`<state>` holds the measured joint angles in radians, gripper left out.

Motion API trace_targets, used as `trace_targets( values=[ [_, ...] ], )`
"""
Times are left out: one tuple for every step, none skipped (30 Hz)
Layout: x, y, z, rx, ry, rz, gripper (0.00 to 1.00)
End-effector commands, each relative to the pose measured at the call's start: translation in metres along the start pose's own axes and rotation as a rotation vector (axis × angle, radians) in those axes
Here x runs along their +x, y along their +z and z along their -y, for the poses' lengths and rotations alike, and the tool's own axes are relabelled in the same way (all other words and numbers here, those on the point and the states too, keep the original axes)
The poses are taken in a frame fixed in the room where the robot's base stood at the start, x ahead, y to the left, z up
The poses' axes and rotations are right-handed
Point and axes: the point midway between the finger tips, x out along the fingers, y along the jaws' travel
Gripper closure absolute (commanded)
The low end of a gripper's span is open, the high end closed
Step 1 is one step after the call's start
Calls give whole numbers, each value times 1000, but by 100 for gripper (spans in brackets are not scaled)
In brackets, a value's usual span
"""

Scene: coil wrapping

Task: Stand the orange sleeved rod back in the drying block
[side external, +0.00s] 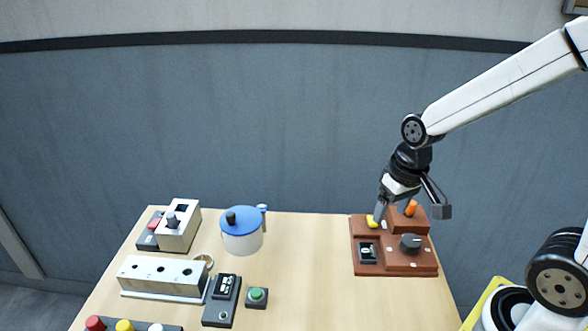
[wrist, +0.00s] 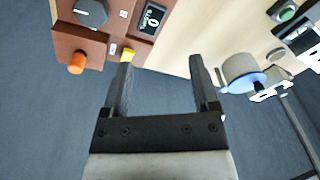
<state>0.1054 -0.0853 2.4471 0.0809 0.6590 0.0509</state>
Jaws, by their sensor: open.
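An orange cylinder (side external: 411,207), which looks like the sleeved end of the rod, sticks up from the raised back part of a brown station (side external: 398,268) at the right of the table. It also shows in the wrist view (wrist: 77,62), left of my fingers. The light block with dark holes (side external: 162,273), likely the drying block, lies at the left of the table; its holes look empty. My gripper (wrist: 160,65) is open with nothing between its fingers. In the side view my gripper (side external: 379,212) is low at the station's back left, beside the orange piece.
The station carries a yellow piece (side external: 372,221), a dark knob (side external: 411,243) and a small display (side external: 368,252). A white pot with a blue lid (side external: 242,233), a green button (side external: 257,296) and a dark keypad box (side external: 222,300) stand mid-table. Bare wood lies between pot and station.

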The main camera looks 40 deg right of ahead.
Motion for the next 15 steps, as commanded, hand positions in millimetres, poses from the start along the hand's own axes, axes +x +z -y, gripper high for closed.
trace_targets(
  values=[
    [1, -1, -5, 43, -5, 21, 23],
    [2, -2, -7, 68, -8, 32, 23],
    [2, -3, -10, 105, -15, 50, 23],
    [3, -4, -13, 132, -19, 63, 23],
    [3, -4, -16, 162, -25, 78, 23],
    [4, -6, -20, 208, -33, 99, 23],
    [4, -6, -23, 246, -40, 118, 23],
    [5, -8, -27, 286, -49, 136, 23],
    [6, -9, -32, 347, -63, 165, 23],
    [6, -10, -36, 395, -75, 189, 23],
    [7, -12, -41, 445, -88, 212, 23],
    [7, -14, -47, 513, -108, 244, 23],
    [8, -15, -52, 563, -123, 269, 23],
    [8, -16, -56, 614, -140, 292, 23],
    [8, -18, -62, 678, -163, 323, 23]
  ],
)
